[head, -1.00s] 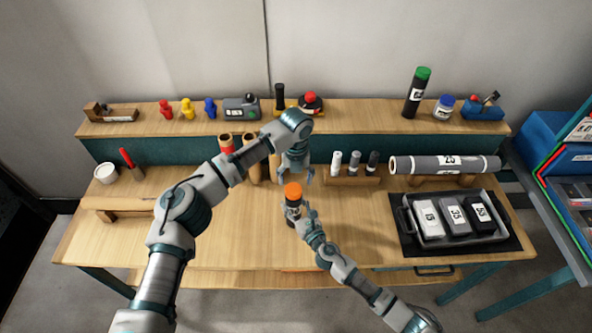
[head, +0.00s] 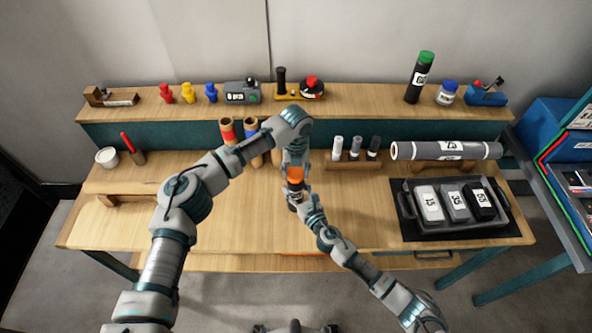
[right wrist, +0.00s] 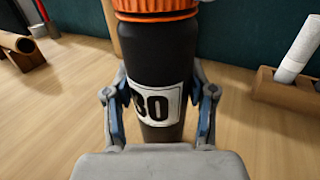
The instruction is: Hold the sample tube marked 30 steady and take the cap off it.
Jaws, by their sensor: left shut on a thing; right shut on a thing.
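The sample tube marked 30 (head: 296,198) is black with a white label and stands upright over the middle of the bench. Its number shows clearly in the right wrist view (right wrist: 157,105). The orange ribbed cap (head: 296,174) is on top of the tube; its lower part also shows in the right wrist view (right wrist: 158,12). My right gripper (head: 303,203) is shut on the tube's body, one finger on each side in the right wrist view (right wrist: 160,115). My left gripper (head: 295,170) is above, pointing down, shut on the cap and partly covering it.
A rack with several small tubes (head: 352,163) stands right of the tube. A grey roll (head: 445,150) and a dark tray (head: 456,222) with marked blocks are further right. A raised shelf (head: 340,109) runs along the back. The bench's front left is clear.

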